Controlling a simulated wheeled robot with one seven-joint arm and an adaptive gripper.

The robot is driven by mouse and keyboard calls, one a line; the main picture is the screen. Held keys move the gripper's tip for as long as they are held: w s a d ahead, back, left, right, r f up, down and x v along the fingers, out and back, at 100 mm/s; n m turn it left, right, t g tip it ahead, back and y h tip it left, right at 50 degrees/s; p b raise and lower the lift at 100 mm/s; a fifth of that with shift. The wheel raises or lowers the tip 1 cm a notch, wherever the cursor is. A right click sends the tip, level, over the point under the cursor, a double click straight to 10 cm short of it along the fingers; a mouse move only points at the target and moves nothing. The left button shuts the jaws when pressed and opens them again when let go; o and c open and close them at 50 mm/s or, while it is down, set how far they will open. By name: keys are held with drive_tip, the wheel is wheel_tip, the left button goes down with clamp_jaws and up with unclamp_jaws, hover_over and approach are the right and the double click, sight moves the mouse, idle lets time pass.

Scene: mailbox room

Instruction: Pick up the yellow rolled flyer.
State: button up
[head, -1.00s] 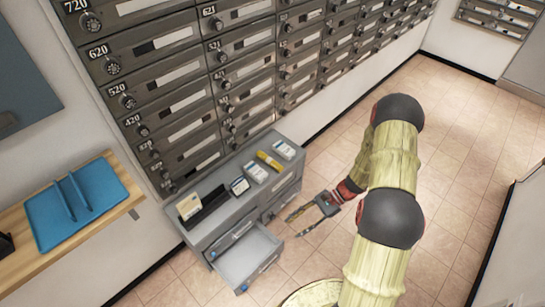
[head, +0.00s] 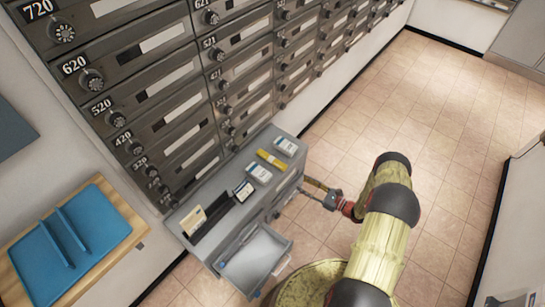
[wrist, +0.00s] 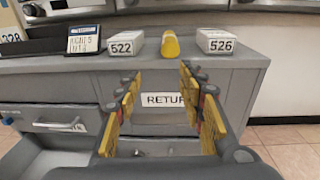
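The yellow rolled flyer (head: 271,160) lies on top of the grey cabinet (head: 234,221). In the wrist view the flyer (wrist: 170,46) shows end-on, between a white box marked 522 (wrist: 127,44) and a white box marked 526 (wrist: 216,41). My gripper (wrist: 160,82) is open and empty, its yellow-padded fingers spread apart. It points at the cabinet's front, below the top edge, with the flyer above and beyond the gap between the fingers. In the head view my gripper (head: 312,188) is beside the cabinet's right side, apart from the flyer.
A drawer (head: 255,263) stands open at the cabinet's front. A black tray (head: 208,220) and a small card holder (head: 243,191) also stand on top. A mailbox wall (head: 170,90) rises behind. A blue tray (head: 80,240) lies on a wooden shelf at left. Floor at right is clear.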

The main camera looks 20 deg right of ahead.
sight(286, 167)
drive_tip(key=shift+m+t, duration=0.3)
drive_tip(key=shift+t, duration=0.3)
drive_tip(key=x, duration=0.7)
drive_tip(key=d+r+x, duration=0.1)
drive_tip(key=x, duration=0.3)
drive_tip(key=shift+w+d+b, duration=0.1)
drive_tip(key=shift+w+b, duration=0.25)
drive_tip(key=shift+w, duration=0.1)
drive_tip(key=shift+b+x, duration=0.4)
drive_tip(key=shift+x, duration=0.7)
drive_tip(key=shift+r, duration=0.1)
drive_tip(key=c, duration=0.3)
drive_tip(key=c, duration=0.6)
drive_tip(key=shift+c, duration=0.2)
drive_tip(key=shift+r, duration=0.15)
